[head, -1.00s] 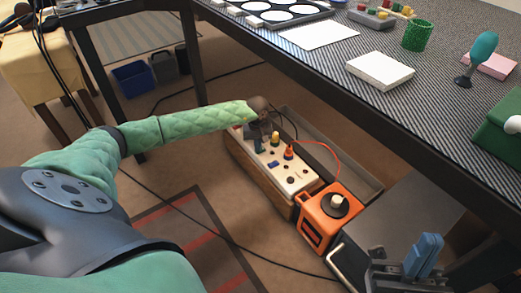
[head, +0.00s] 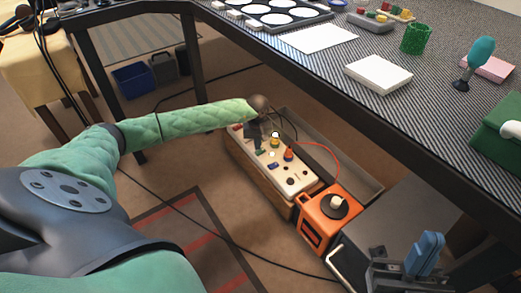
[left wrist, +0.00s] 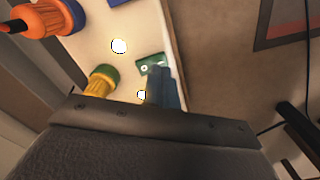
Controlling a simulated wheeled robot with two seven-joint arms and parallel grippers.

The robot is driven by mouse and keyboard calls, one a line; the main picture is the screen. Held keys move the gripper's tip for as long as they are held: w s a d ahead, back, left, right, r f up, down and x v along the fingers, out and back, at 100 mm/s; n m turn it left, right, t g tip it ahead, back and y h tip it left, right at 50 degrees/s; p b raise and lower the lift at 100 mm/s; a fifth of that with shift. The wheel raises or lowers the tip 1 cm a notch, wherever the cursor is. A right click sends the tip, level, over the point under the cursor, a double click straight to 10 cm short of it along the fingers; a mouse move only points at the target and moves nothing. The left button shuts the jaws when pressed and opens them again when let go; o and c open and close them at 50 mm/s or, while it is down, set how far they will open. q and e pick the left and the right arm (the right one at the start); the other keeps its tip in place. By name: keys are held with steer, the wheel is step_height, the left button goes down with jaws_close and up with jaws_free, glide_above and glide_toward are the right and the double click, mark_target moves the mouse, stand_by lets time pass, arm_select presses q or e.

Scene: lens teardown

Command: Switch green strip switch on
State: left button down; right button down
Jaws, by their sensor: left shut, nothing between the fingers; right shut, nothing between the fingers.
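The power strip (head: 297,172) lies on a wooden block on the floor under the table. Its green switch (head: 261,152) is near the far end. In the left wrist view the green switch (left wrist: 145,62) shows a small white mark at one end, and a fingertip covers its other part. My left gripper (head: 257,143) is shut and empty, its fingertips (left wrist: 162,80) at the switch; I cannot tell whether they touch it. My right gripper (head: 425,252) is shut and empty at the lower right, away from the strip.
A yellow plug (head: 275,142) and a red-orange plug (head: 289,152) stand in the strip beside the switch. A blue switch (head: 273,165) is nearer. An orange box (head: 322,220) stands at the near end. The table (head: 350,110) overhangs at the right.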

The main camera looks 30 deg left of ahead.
mark_target(258, 152)
arm_select(q)
step_height(258, 152, up, 5)
steer(key=shift+p, duration=1.2)
